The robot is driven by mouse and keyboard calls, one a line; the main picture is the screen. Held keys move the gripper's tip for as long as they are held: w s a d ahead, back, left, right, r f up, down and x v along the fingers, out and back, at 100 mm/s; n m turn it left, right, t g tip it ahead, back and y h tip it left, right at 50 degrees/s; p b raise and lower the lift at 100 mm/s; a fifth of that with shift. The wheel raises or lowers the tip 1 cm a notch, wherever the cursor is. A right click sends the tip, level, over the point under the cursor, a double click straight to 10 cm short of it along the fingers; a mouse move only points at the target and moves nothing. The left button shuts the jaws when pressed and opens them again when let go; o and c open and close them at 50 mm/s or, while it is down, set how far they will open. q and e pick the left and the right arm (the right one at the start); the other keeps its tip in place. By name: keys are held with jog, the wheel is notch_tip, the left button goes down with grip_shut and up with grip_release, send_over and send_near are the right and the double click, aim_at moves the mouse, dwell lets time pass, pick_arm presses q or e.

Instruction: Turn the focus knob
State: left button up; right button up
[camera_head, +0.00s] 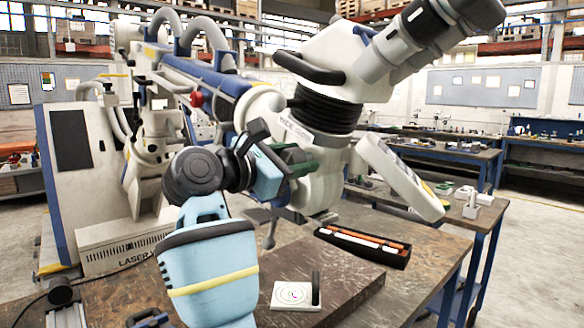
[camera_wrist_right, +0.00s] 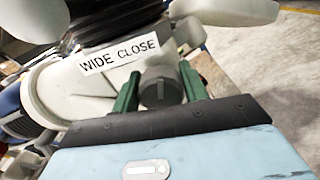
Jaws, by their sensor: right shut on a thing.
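The microscope (camera_head: 335,70) hangs on a big jointed stand, its white head with black bellows above the wooden table. The focus knob (camera_wrist_right: 160,88) is a dark grey round knob with a light line on its face, beside a "WIDE CLOSE" label (camera_wrist_right: 119,54) on the white housing. My right gripper (camera_head: 303,160) reaches up to the housing from the lower left. In the right wrist view its green fingers (camera_wrist_right: 157,92) stand one on each side of the knob and are shut on it. In the head view the fingers and arm hide the knob. My left gripper is not in view.
A dark brown board (camera_head: 335,270) on the table carries a small white square plate (camera_head: 296,296) with a target mark. A black tray with orange and white sticks (camera_head: 362,246) lies to the right. A white panel (camera_head: 399,178) hangs off the microscope, right of my gripper.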

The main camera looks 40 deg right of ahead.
jog(key=shift+f+m+b, duration=0.1)
jog(key=shift+m+b, duration=0.4)
jog(key=shift+m, duration=0.5)
jog(key=o, duration=1)
